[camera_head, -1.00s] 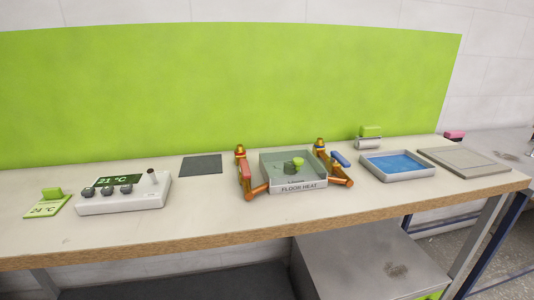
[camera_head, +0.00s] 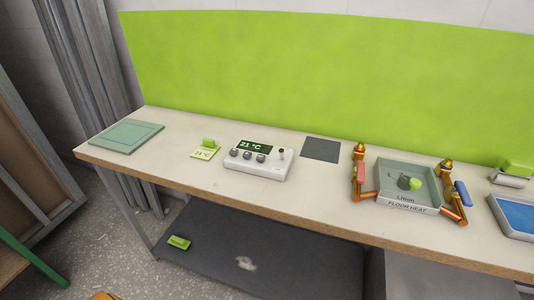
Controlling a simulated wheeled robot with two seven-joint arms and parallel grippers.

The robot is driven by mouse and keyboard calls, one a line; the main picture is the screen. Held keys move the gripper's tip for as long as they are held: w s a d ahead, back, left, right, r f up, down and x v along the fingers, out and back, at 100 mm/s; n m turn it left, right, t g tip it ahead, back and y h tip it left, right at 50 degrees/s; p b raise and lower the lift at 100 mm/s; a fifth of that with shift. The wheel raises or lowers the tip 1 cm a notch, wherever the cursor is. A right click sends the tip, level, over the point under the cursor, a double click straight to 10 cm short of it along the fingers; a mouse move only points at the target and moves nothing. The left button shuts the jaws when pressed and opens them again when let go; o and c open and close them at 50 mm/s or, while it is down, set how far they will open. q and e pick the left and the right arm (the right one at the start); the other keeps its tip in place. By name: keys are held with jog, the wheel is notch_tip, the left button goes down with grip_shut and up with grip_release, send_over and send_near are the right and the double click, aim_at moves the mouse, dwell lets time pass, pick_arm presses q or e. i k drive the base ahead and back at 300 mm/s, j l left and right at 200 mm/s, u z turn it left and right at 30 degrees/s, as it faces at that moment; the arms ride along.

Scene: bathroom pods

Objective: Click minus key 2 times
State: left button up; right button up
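A white control panel (camera_head: 258,170) stands on the bench, left of the bench's middle. Its dark green display (camera_head: 254,146) reads 21 °C. Three dark round keys stand in a row below it: a left key (camera_head: 234,154), a middle key (camera_head: 247,155) and a right key (camera_head: 261,158). Their markings are too small to read, so I cannot tell which is the minus key. A small dark-topped knob (camera_head: 281,154) rises at the panel's right end. A pale green card (camera_head: 204,153) left of the panel seems to read 24 °C. Neither of my grippers is in view.
A green tile (camera_head: 127,135) lies at the bench's left end. A dark square mat (camera_head: 321,149) lies right of the panel. Beyond are a FLOOR HEAT box (camera_head: 408,202) between copper pipes and a blue tray (camera_head: 517,216). The bench in front of the panel is clear.

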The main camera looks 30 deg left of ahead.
aim_at(234, 152)
jog(key=u, duration=1.3)
